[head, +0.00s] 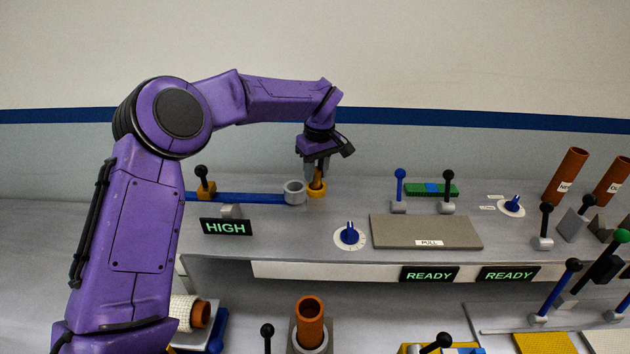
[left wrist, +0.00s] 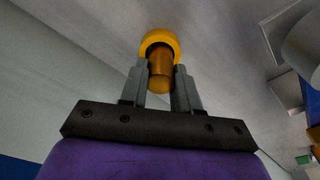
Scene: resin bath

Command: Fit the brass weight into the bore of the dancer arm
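The brass weight (left wrist: 160,72) is a short brass-coloured cylinder. It also shows in the head view (head: 317,176), upright inside or above a yellow ring (head: 316,191); I cannot tell whether the ring is part of it. My left gripper (head: 316,170) points down over it, a finger close against each side in the left wrist view. The dancer arm (head: 240,198) is a blue bar, ending at its right in a grey ring with an open bore (head: 294,188). The bore is just left of the weight and looks empty. My right gripper is out of view.
A black-knobbed lever (head: 202,180) stands at the bar's left, above a HIGH display (head: 226,227). To the right are a blue dial (head: 350,234), a flat grey PULL plate (head: 426,232) and a blue lever (head: 400,185). An orange tube (head: 310,320) stands in front, below the shelf.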

